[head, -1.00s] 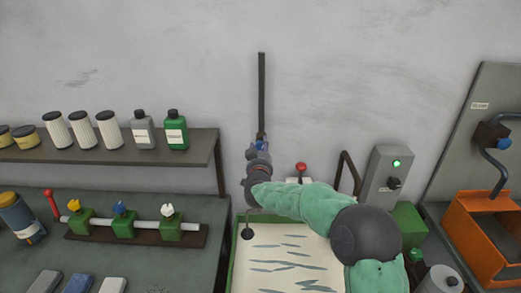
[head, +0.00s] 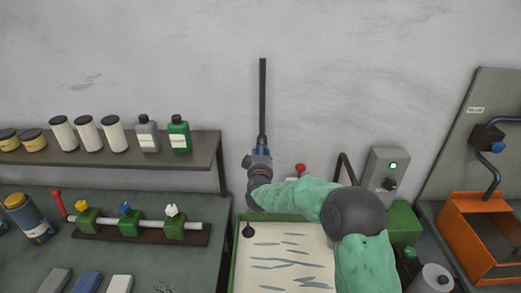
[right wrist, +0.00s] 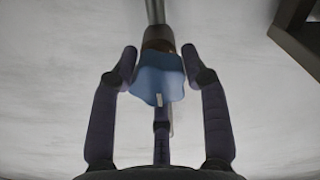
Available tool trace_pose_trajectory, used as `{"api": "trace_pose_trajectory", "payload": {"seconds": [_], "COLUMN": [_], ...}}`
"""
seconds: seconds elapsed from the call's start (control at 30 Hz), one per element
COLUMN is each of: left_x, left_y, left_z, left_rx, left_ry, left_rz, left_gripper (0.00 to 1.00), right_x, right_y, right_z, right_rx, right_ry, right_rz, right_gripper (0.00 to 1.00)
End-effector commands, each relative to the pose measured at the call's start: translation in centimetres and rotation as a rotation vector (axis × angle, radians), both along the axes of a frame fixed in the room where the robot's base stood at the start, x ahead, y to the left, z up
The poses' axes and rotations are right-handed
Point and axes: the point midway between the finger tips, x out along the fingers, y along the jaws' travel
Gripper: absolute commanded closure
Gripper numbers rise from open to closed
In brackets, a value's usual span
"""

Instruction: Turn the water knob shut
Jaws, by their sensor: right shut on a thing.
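A blue lobed knob (right wrist: 158,75) sits on a brown fitting at the end of a vertical pipe in the right wrist view. In the head view the dark pipe (head: 262,100) runs down the wall to my right gripper (head: 262,150), where only a little blue shows. My right gripper's fingers (right wrist: 158,62) stand on both sides of the knob and are shut on it. The gripper hides most of the knob in the head view. My left gripper is not in view.
Another blue knob (head: 498,147) is at the right, above an orange box (head: 475,205). A manifold (head: 150,224) with yellow, blue and white knobs lies on the left bench. A shelf (head: 170,150) with bottles is at left. A control box (head: 388,175) has a lit green lamp.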

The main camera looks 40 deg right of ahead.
Motion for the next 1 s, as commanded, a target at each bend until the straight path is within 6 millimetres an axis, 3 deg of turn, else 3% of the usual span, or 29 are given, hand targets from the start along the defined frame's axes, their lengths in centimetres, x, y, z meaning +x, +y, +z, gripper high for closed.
{"api": "trace_pose_trajectory", "payload": {"seconds": [0.03, 0.1, 0.13, 0.2, 0.23, 0.67, 1.0], "left_x": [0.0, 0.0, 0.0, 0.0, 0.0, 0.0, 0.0], "left_y": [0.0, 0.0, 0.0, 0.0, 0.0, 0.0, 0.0], "left_z": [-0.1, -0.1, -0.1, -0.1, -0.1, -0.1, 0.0], "left_rx": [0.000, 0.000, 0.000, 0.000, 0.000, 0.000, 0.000], "left_ry": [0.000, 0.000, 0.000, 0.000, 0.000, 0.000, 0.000], "left_rz": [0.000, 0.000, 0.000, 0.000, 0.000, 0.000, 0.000], "left_gripper": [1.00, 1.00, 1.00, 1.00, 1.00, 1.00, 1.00], "right_x": [-0.2, -0.2, -0.2, -0.2, -0.2, -0.7, -5.5], "right_y": [0.1, 0.1, 0.1, 0.1, 0.1, 0.6, 4.6], "right_z": [-1.3, -1.4, -1.4, -1.4, -1.4, -0.5, -0.6], "right_rx": [0.014, 0.015, 0.016, 0.015, 0.015, 0.008, 0.009], "right_ry": [0.020, 0.019, 0.020, 0.020, 0.019, 0.007, 0.008], "right_rz": [-0.002, -0.002, -0.003, -0.001, -0.001, 0.001, 0.002], "right_gripper": [0.87, 0.87, 0.51, 0.31, 0.28, 0.28, 0.28]}}
